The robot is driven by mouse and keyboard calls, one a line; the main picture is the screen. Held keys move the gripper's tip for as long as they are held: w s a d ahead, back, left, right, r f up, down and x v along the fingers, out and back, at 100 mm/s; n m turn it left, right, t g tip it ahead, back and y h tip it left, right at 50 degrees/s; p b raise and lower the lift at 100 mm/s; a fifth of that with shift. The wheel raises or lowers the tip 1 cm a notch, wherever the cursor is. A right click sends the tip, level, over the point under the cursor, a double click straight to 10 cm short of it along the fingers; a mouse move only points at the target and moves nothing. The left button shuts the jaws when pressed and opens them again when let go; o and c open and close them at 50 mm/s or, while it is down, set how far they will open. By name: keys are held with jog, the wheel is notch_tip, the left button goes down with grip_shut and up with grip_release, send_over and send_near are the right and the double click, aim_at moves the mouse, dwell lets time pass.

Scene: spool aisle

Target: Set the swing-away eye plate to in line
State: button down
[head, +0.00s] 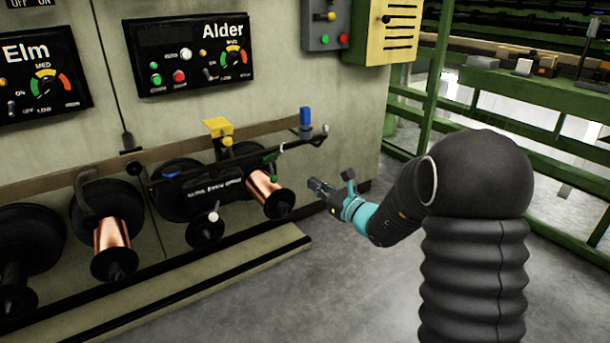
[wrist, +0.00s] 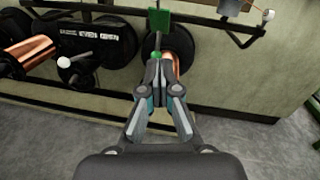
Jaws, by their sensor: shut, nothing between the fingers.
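A small green plate (wrist: 159,20) stands on a thin stem beside the dark bar in the wrist view; it looks like the eye plate, though I cannot be sure. In the head view a small green piece (head: 271,156) shows near the bar, above the right copper spool (head: 262,188). A green knob (wrist: 156,55) sits below the plate, just beyond my fingertips; I cannot tell whether they touch. My gripper (head: 316,186) is shut and empty, right of the spool in the head view. It also shows in the wrist view (wrist: 159,72), partly covering the spool behind it.
A dark bar (head: 292,146) carries a blue block (head: 305,120); a yellow block (head: 218,127) stands left of it. A white-knobbed lever (head: 213,216) juts out below. A low ledge (head: 200,285) runs along the machine. Floor (head: 340,270) is clear at front.

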send_near(278, 154)
jog(key=w+a+f, duration=0.2)
jog(key=w+f, duration=0.1)
jog(key=shift+w+a+r+p, duration=0.2)
jog(key=shift+w+a+r, duration=0.25)
jog(key=shift+r, duration=0.25)
jog(key=shift+w+a+r+p, duration=0.2)
jog(key=shift+w+a+r, duration=0.25)
jog(key=shift+r, duration=0.3)
jog(key=shift+r, duration=0.1)
